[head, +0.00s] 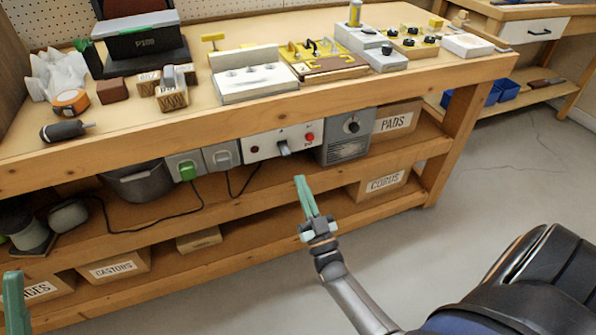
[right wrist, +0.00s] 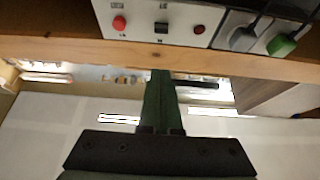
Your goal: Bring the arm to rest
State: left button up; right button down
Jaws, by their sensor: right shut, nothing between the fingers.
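My right gripper (head: 299,180) reaches in from the lower right of the head view. Its green fingers are shut together with nothing between them, in front of the bench and just below the control panel (head: 263,145). In the right wrist view the shut fingers (right wrist: 158,76) point toward the bench's wooden edge, and the panel with its red button (right wrist: 119,23) shows beyond. Contact with the bench cannot be made out. A green finger of my left gripper (head: 14,290) shows at the lower left edge of the head view; the rest is cut off.
The wooden bench (head: 150,140) carries blocks, a drill-like tool (head: 65,130) and fixtures. Under its top hang a grey speaker-like box (head: 345,138) and a socket with a green plug (head: 187,170). The floor (head: 500,190) at right is clear.

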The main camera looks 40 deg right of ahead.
pick_arm(q)
jog(key=shift+d+r, duration=0.1)
pick_arm(e)
jog(key=shift+s+f, duration=0.1)
dwell(0.4)
